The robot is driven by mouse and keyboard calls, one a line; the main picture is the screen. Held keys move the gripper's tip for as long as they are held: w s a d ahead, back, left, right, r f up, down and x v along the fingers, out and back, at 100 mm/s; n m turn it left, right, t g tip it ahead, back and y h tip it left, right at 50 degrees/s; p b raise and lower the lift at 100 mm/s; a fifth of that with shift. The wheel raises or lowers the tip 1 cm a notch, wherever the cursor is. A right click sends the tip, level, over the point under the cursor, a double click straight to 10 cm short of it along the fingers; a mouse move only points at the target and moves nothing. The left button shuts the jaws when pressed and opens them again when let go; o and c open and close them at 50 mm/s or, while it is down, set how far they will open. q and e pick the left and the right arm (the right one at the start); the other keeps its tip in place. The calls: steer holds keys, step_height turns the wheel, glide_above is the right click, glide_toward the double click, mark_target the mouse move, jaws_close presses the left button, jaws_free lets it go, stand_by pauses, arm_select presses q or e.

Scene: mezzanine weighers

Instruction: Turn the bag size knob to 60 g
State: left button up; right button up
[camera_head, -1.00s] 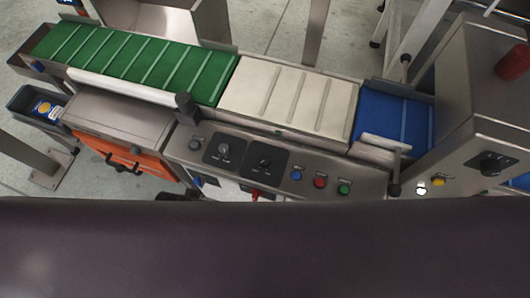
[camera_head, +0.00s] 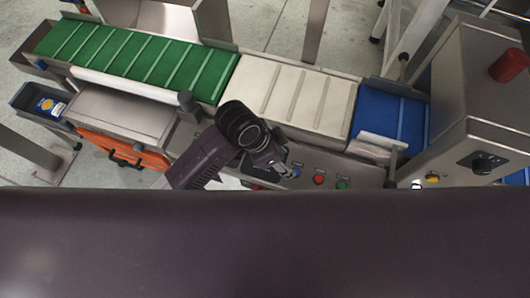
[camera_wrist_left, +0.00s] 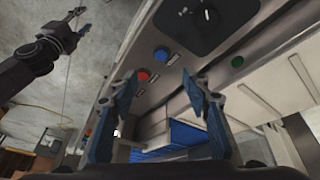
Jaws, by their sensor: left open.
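A black dial plate (camera_wrist_left: 222,30) with a knob (camera_wrist_left: 207,14) shows at the top of that view, apart from the fingers. I cannot tell which dial sets the bag size. A dark gripper (camera_wrist_left: 68,35), apparently my right one, shows at upper left; its jaws are unclear.
A blue button (camera_wrist_left: 161,54) and a red button (camera_wrist_left: 143,76) sit close to the dial plate. Green (camera_head: 150,65), white (camera_head: 285,90) and blue (camera_head: 390,115) belts run behind the panel.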

arm_select(q)
steer(key=w+a+m+y, duration=0.1)
steer(key=w+m, duration=0.1)
steer(key=w+a+f+m+y, duration=0.1)
steer(key=w+a+m+y, duration=0.1)
steer(key=w+a+m+g+y, duration=0.1)
steer(key=m, duration=0.1)
steer(key=shift+w+a+f+m+y, duration=0.15)
steer(key=shift+w+a+m+y, duration=0.15)
steer(key=shift+w+a+m, duration=0.1)
steer(key=shift+w+a+f, duration=0.1)
steer(key=shift+a+f, duration=0.05)
steer(key=shift+f, duration=0.05)
steer(key=f+p, duration=0.1)
steer(key=f, duration=0.6)
steer(key=shift+s+f, duration=0.2)
steer(key=shift+c, duration=0.4)
steer(key=c, duration=1.1)
